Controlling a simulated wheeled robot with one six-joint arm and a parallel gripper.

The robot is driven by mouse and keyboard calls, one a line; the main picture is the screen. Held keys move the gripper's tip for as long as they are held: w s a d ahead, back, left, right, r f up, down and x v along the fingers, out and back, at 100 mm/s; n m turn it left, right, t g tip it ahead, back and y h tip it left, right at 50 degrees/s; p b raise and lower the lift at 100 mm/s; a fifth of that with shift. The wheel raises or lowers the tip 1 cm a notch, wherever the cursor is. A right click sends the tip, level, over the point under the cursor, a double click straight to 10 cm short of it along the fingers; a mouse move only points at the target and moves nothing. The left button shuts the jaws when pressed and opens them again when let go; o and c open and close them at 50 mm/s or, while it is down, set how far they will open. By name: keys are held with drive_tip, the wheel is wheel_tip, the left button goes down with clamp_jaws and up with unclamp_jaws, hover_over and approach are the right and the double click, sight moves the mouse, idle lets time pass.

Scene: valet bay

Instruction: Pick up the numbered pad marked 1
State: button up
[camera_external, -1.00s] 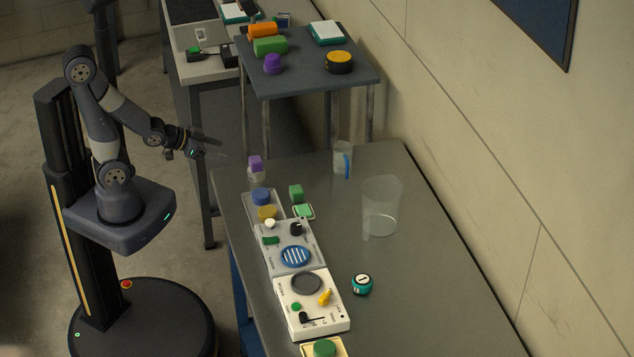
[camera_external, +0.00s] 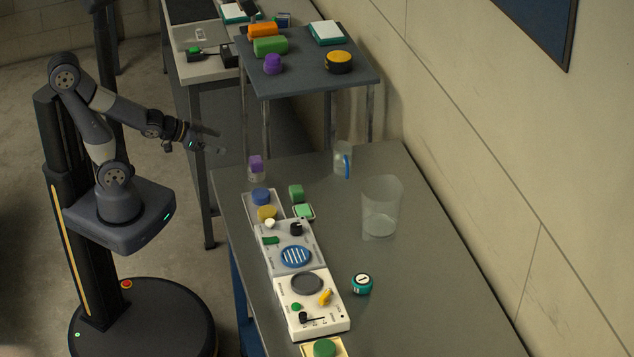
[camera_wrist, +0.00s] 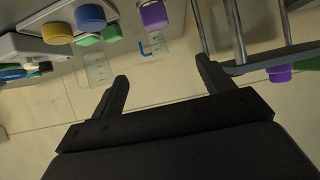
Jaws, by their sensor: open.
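No readable number 1 shows on any pad. A teal round piece with a white marked top (camera_external: 362,284) stands on the near table, right of the white panel; its mark is too small to read. Flat teal-and-white pads lie on the raised shelf (camera_external: 326,33) and the far bench (camera_external: 237,12), with no legible mark. My gripper (camera_external: 217,143) is open and empty in the air, beyond the near table's left far corner. In the wrist view its two fingers (camera_wrist: 161,72) are spread apart with nothing between them.
A purple-capped bottle (camera_external: 256,168), a blue-handled clear cup (camera_external: 343,160) and a clear tumbler (camera_external: 381,208) stand on the near table. Control panels (camera_external: 310,315) run along its left side. The raised shelf (camera_external: 290,84) holds several coloured pieces. The table's right side is clear.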

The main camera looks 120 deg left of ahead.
drive_tip(key=w+a+r+n+g+h+b, duration=0.1)
drive_tip(key=w+a+r+n, duration=0.3)
drive_tip(key=w+a+n, duration=0.5)
drive_tip(key=n+t+h+b, duration=0.2)
drive_tip(key=n+h, duration=0.9)
drive_tip(key=h, duration=0.4)
hover_over(359, 275)
drive_tip(key=s+a, duration=0.4)
drive_tip(key=s, duration=0.4)
wheel_tip(359, 275, down, 11)
drive_tip(key=shift+w+a+f, duration=0.1)
drive_tip(key=shift+w+f, duration=0.05)
drive_tip(key=p+x, duration=0.1)
drive_tip(key=x, duration=0.4)
drive_tip(key=shift+w+f, duration=0.2)
drive_tip(key=shift+w, duration=0.05)
drive_tip(key=w+f, duration=0.1)
drive_tip(key=w+d+f+p, duration=0.1)
drive_tip(key=w, duration=0.1)
drive_tip(key=shift+w+f, duration=0.1)
drive_tip(key=shift+w+d+f+p, duration=0.35)
drive_tip(key=shift+w, duration=0.1)
